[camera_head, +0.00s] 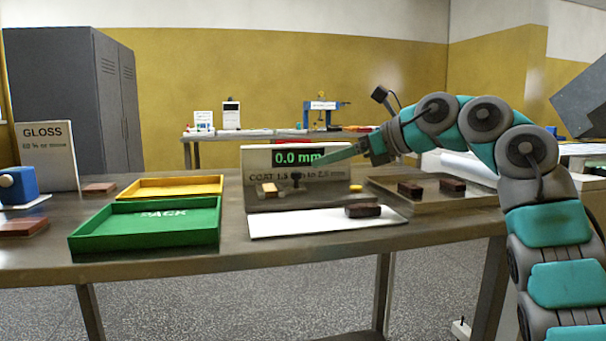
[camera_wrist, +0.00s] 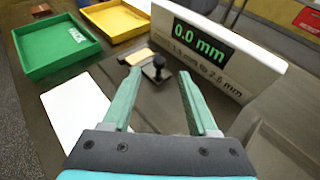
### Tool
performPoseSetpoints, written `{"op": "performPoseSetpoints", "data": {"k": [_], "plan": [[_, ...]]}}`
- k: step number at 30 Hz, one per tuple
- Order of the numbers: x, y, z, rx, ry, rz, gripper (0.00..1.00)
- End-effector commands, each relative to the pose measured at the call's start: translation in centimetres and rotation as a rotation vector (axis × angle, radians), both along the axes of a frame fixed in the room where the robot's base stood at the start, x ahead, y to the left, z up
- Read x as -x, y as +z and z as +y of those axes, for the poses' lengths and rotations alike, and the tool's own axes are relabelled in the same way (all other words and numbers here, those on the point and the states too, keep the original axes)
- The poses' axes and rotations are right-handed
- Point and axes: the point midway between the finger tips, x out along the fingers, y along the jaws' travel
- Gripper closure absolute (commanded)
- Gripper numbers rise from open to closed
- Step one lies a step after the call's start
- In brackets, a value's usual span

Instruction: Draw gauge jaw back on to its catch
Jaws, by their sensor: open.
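The thickness gauge (camera_head: 248,185) stands on the table with a display reading 0.0 mm and a printed line about the coat range. Its jaw is a small dark block with a black knob (camera_head: 297,178), low in front of the panel; the knob also shows in the wrist view (camera_wrist: 159,63). A cream block (camera_wrist: 138,57) sits beside the jaw, on its left. My gripper (camera_wrist: 158,76) is open and empty, with its fingertips on either side of the knob in the picture. In the head view it reaches in from the right. I cannot tell whether the fingers touch the knob. No catch is clearly visible.
A white plate (camera_head: 290,225) lies in front of the gauge with a brown piece (camera_head: 362,210) on it. A green tray (camera_head: 110,243) and a yellow tray (camera_head: 150,194) stand left. A metal tray (camera_head: 465,200) with brown pieces lies right. A GLOSS sign (camera_head: 48,165) stands far left.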

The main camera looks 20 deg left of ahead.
Motion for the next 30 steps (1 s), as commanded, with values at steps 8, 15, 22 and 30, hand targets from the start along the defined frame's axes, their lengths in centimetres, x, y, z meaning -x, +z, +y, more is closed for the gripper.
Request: {"op": "performPoseSetpoints", "data": {"k": [8,15,22,30], "plan": [[-0.4,-1.4,2.2,0.018,0.006,-0.006,0.41],[-1.2,-2.7,5.4,0.018,0.006,-0.005,0.41],[-1.6,-3.3,6.9,0.016,0.003,-0.007,0.41],[-1.6,-3.4,6.9,0.015,0.003,-0.006,0.42]]}}
